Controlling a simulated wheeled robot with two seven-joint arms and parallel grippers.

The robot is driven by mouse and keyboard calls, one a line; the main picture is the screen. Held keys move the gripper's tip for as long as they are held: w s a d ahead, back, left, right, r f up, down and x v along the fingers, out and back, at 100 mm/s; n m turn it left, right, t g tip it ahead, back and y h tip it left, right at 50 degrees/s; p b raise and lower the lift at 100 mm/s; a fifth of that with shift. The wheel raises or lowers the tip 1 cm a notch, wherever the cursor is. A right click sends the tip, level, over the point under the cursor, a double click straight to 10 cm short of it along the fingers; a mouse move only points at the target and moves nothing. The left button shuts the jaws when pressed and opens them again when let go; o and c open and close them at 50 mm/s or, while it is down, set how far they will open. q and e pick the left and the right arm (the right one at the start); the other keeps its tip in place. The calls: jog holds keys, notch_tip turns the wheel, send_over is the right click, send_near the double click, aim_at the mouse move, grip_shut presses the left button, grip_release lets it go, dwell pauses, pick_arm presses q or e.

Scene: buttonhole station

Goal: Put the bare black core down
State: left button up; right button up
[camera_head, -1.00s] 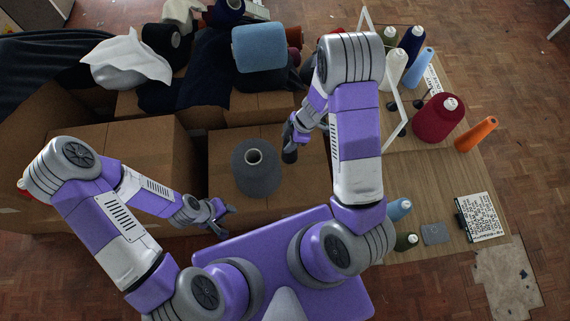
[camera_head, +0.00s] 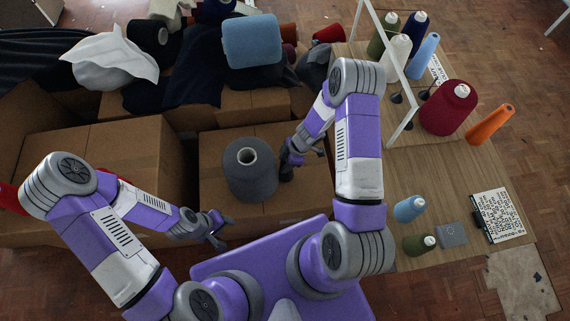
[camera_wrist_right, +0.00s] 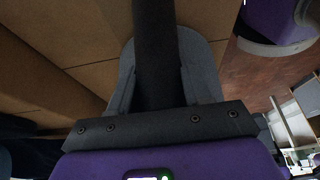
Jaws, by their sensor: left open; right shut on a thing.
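The bare black core (camera_wrist_right: 154,45) is held between the fingers of my right gripper (camera_wrist_right: 165,75) in the right wrist view and runs up out of the picture. In the head view my right gripper (camera_head: 288,160) is over the cardboard box top (camera_head: 305,195), close to the right side of a dark grey yarn spool (camera_head: 250,178). There the core (camera_head: 287,174) shows only as a small dark end below the fingers. I cannot tell whether it touches the box or the spool. My left gripper (camera_head: 215,230) is open and empty, in front of and left of the spool.
A light wooden table (camera_head: 445,190) on the right carries a white frame (camera_head: 402,125), several cones, a red cone (camera_head: 449,108) and an orange cone (camera_head: 490,125). The box top right of the spool looks partly clear.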

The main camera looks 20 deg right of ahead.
jog(key=shift+f, duration=0.6)
jog(key=shift+f, duration=0.15)
jog(key=o, duration=1.3)
